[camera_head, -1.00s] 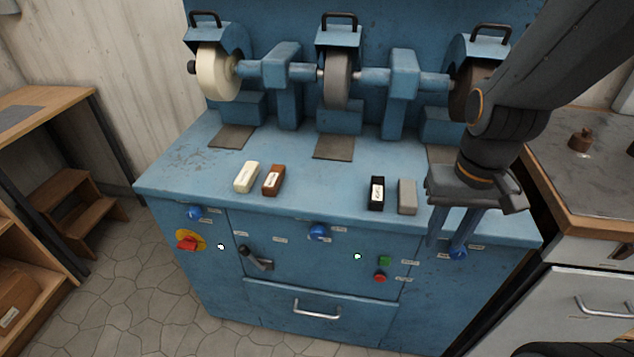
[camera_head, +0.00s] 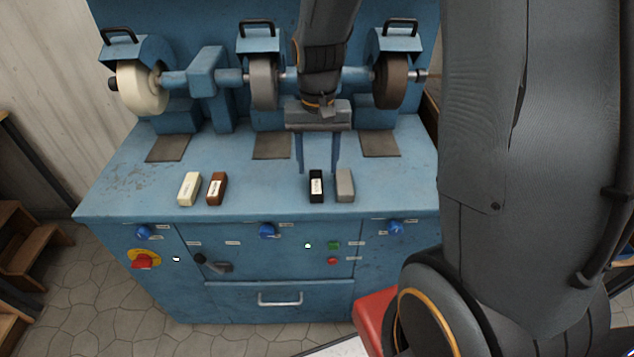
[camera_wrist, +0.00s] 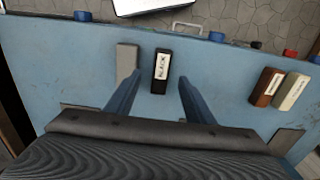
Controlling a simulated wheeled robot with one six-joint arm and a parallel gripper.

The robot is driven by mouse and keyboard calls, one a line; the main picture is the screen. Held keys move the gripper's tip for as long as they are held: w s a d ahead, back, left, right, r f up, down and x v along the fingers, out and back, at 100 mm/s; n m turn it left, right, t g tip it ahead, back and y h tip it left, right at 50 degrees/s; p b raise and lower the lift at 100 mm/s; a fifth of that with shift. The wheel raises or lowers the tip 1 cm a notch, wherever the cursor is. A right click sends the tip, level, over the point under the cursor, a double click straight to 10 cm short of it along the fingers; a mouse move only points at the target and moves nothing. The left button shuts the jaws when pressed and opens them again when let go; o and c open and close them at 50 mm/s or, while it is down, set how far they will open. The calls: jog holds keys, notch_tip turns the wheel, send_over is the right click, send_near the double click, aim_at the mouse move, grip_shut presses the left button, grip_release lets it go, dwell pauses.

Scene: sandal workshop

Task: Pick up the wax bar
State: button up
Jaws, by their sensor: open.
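Bars lie on the blue bench top of the polishing machine. A black bar (camera_head: 316,186) with a white label stands beside a plain grey bar (camera_head: 345,185). Further left are a brown labelled bar (camera_head: 216,188) and a cream labelled bar (camera_head: 189,189). My gripper (camera_head: 318,170) is open, fingers pointing down, close to the black bar. In the wrist view my gripper (camera_wrist: 158,82) has the black bar (camera_wrist: 161,71), its label reading "BLACK", between its finger lines. The grey bar (camera_wrist: 127,61) is just outside the left finger. Finger height above the bench is unclear.
Grinding wheels, a cream one (camera_head: 143,87), a grey one (camera_head: 263,82) and a brown one (camera_head: 390,80), stand behind. Knobs and a red switch (camera_head: 142,261) are on the front panel. Bare bench lies between the brown and black bars.

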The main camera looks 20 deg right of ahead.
aim_at(316, 184)
jog(key=shift+w+a+f+p, duration=0.1)
jog(key=shift+f+p, duration=0.3)
jog(key=shift+f, duration=1.15)
jog(key=shift+w+a+f+p, duration=0.1)
jog(key=shift+f+p, duration=0.3)
jog(key=shift+f, duration=1.15)
jog(key=shift+s, duration=0.1)
jog(key=c, duration=1.1)
jog(key=shift+r, duration=0.1)
